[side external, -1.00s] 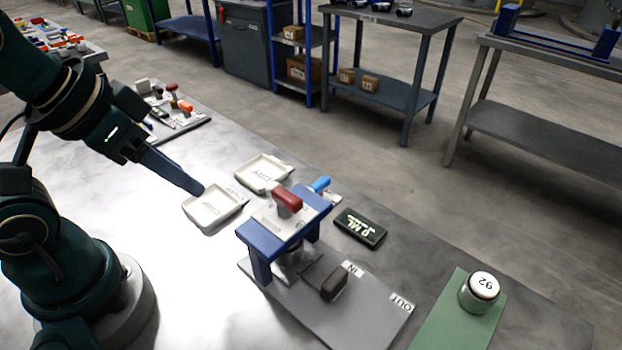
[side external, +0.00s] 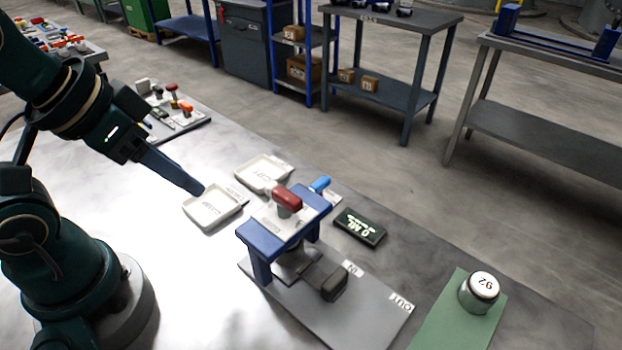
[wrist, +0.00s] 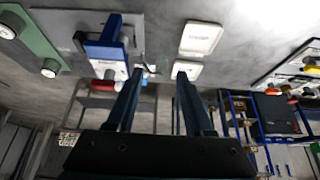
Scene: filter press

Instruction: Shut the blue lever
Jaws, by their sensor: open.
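The blue lever (side external: 320,184) stands at the back right of the blue press frame (side external: 262,242), just beyond a red handle (side external: 288,196) on top of the frame. In the wrist view the blue lever (wrist: 137,75) shows near the tip of my left finger, with the red handle (wrist: 109,74) beside it. My gripper (side external: 200,190) is left of the press, above the table by the white trays. Its two fingers (wrist: 158,75) are apart with nothing between them, and it does not appear to touch the lever.
Two white trays (side external: 240,209) lie left of the press. A dark display box (side external: 360,227) lies to its right. A grey base plate with a black block (side external: 334,287) is in front. A white-topped cylinder (side external: 479,291) stands on a green mat (side external: 440,325).

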